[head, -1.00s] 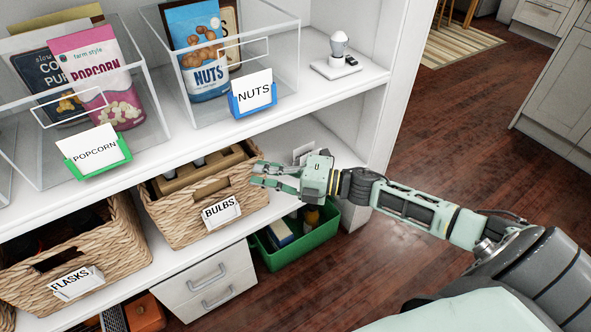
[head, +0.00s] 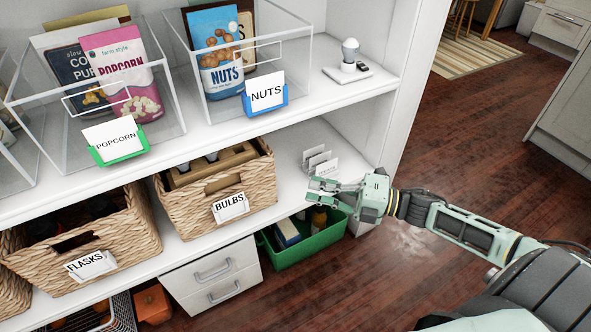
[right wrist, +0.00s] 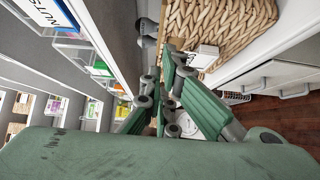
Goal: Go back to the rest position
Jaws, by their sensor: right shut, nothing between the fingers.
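My right gripper (head: 318,191) is in front of the lower shelf, to the right of the BULBS basket (head: 178,215) and apart from it in the head view. It is shut and empty. Its fingers (right wrist: 160,112) also show in the right wrist view, with the woven basket side (right wrist: 225,25) beyond them. My right arm comes in from the right edge of the head view. My left gripper does not show.
Clear bins of POPCORN (head: 122,83) and NUTS (head: 222,60) and a bulb on a stand (head: 348,62) are on the upper shelf. The FLASKS basket (head: 130,262) is at left. A green crate (head: 310,248) is below my gripper. Floor at right is clear.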

